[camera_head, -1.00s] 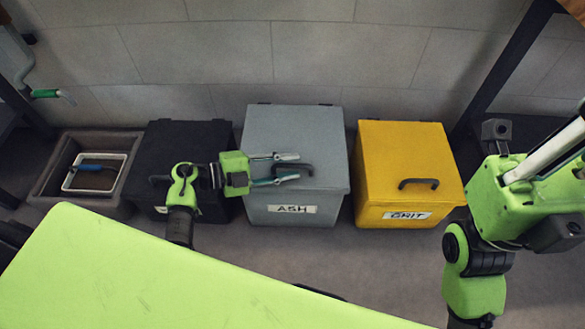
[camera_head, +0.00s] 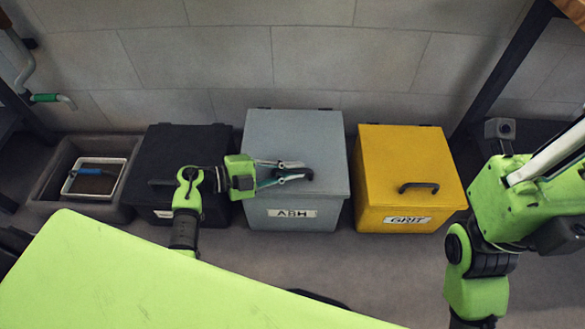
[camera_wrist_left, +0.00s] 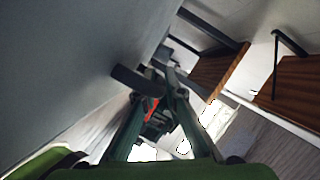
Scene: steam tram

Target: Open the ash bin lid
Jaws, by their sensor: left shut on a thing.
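The ash bin (camera_head: 296,212) is a grey box against the wall with an "ASH" label on its front. Its grey lid (camera_head: 290,130) lies flat and closed. The lid's dark handle (camera_head: 307,187) is near the front edge and partly covered by my fingers. My left gripper (camera_head: 296,172) reaches in from the left and is shut on the handle. In the left wrist view the dark handle (camera_wrist_left: 135,80) sits at the fingertips (camera_wrist_left: 158,80), beside the grey lid surface. My right arm is at the right, but its gripper does not show.
A black bin (camera_head: 180,150) stands left of the ash bin, behind my left arm. A yellow grit bin (camera_head: 405,165) with a dark handle stands to the right. A low open box (camera_head: 50,180) with a white tray is at the far left. The wall is close behind.

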